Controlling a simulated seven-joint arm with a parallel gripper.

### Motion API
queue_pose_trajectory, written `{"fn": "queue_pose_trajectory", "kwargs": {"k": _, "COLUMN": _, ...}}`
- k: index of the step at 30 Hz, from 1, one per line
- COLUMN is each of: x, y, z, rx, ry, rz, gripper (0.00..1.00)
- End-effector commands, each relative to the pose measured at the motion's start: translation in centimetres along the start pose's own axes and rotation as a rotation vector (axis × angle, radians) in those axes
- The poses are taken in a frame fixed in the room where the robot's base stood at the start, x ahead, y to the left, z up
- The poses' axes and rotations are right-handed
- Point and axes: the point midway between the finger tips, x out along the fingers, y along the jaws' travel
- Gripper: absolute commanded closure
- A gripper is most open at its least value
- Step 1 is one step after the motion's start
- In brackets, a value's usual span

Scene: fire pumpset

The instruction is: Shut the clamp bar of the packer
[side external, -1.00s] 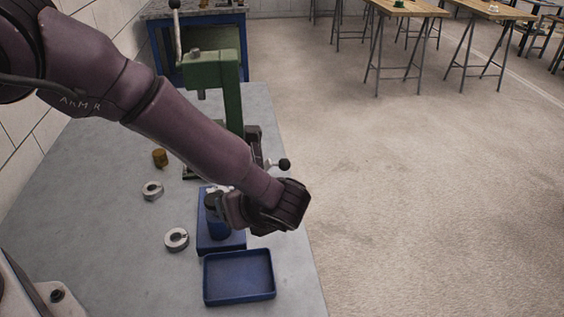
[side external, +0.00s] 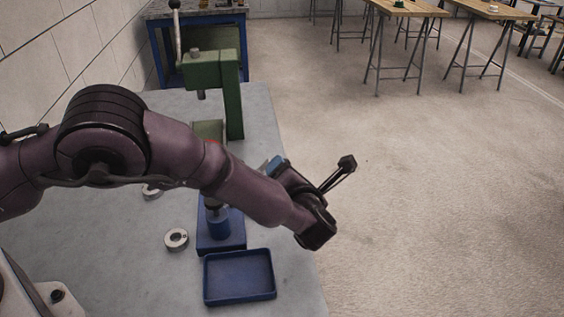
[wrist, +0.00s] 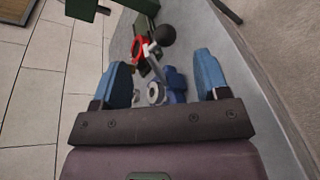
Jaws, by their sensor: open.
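In the wrist view, a metal bar (wrist: 151,50) with a black ball knob (wrist: 166,35) stands at the far side of a red ring-shaped part (wrist: 139,48); I take this to be the clamp bar of the packer. In the side view my arm hides the bar and knob; only a green and red part (side external: 208,130) shows above the arm. My gripper (wrist: 163,72) is open and empty. Its two blue fingers are spread, with the knob beyond them in the picture between them. A blue fingertip also shows in the side view (side external: 273,166). I see no contact with the bar.
A green press (side external: 232,95) stands behind on the grey table. A blue stand (side external: 220,225), an empty blue tray (side external: 238,275) and a metal ring (side external: 176,239) lie in front. Another ring (side external: 151,191) is partly hidden by my arm. The table's right edge is close.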

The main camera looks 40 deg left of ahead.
Motion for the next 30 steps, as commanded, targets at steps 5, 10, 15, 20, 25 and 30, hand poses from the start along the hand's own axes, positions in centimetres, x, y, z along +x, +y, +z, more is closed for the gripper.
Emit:
{"fn": "queue_pose_trajectory", "kwargs": {"k": 5, "x": 3.8, "y": 0.0, "z": 0.0, "rx": -0.002, "ry": 0.001, "rz": 0.001, "gripper": 0.32}}
{"fn": "queue_pose_trajectory", "kwargs": {"k": 10, "x": 6.0, "y": 0.0, "z": 0.0, "rx": -0.003, "ry": 0.000, "rz": 0.000, "gripper": 0.32}}
{"fn": "queue_pose_trajectory", "kwargs": {"k": 15, "x": 7.0, "y": 0.0, "z": 0.0, "rx": -0.002, "ry": 0.000, "rz": -0.001, "gripper": 0.32}}
{"fn": "queue_pose_trajectory", "kwargs": {"k": 20, "x": 7.1, "y": 0.0, "z": 0.0, "rx": -0.002, "ry": -0.001, "rz": -0.001, "gripper": 0.32}}
{"fn": "queue_pose_trajectory", "kwargs": {"k": 25, "x": 7.0, "y": 0.0, "z": 0.0, "rx": -0.002, "ry": 0.000, "rz": -0.001, "gripper": 0.46}}
{"fn": "queue_pose_trajectory", "kwargs": {"k": 30, "x": 7.0, "y": -0.1, "z": 0.0, "rx": -0.002, "ry": -0.001, "rz": -0.005, "gripper": 0.85}}
